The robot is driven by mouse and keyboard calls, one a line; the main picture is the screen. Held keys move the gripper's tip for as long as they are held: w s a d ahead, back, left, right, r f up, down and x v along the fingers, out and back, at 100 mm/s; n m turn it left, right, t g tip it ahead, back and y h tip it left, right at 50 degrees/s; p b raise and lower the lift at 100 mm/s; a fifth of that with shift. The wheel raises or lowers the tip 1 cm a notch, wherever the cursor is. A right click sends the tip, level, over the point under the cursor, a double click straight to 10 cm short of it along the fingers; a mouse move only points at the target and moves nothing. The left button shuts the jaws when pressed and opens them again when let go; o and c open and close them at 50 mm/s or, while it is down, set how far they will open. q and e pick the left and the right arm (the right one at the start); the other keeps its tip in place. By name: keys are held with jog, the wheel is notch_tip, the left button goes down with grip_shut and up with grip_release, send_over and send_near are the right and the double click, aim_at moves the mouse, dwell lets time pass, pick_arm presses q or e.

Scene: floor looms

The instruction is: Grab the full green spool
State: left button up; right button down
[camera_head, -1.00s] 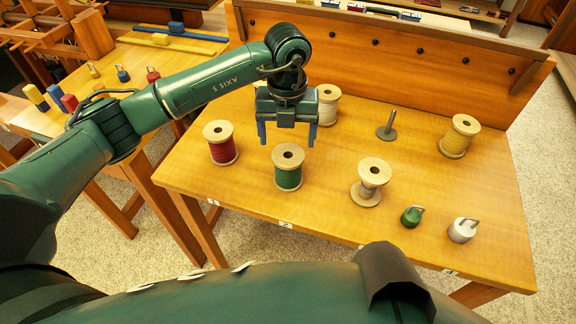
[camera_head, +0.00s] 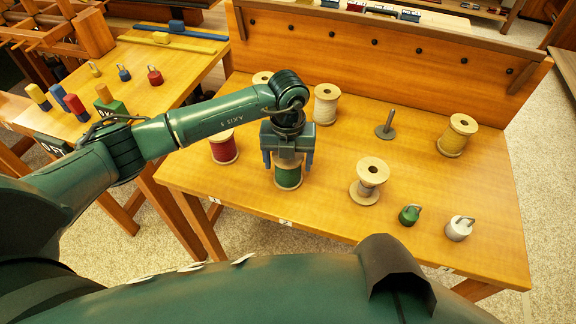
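The green spool (camera_head: 288,178) stands upright near the front left of the wooden table, wound full with green thread. My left gripper (camera_head: 288,164) is over its top, with one finger on each side of the upper flange. The fingers look spread; a gap to the flange is hard to make out, so I cannot tell whether they touch it. The gripper body hides most of the top flange. My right gripper is not in view.
A red spool (camera_head: 224,150) stands close on the left, partly behind my arm. A nearly bare spool (camera_head: 369,182), a cream spool (camera_head: 326,104), a yellow spool (camera_head: 457,136) and a metal peg (camera_head: 386,126) stand around. Green (camera_head: 409,215) and white (camera_head: 459,229) weights sit at front right.

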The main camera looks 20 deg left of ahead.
pick_arm(q)
jog(key=c, duration=1)
jog(key=shift+o, duration=0.2)
jog(key=shift+r, duration=0.1)
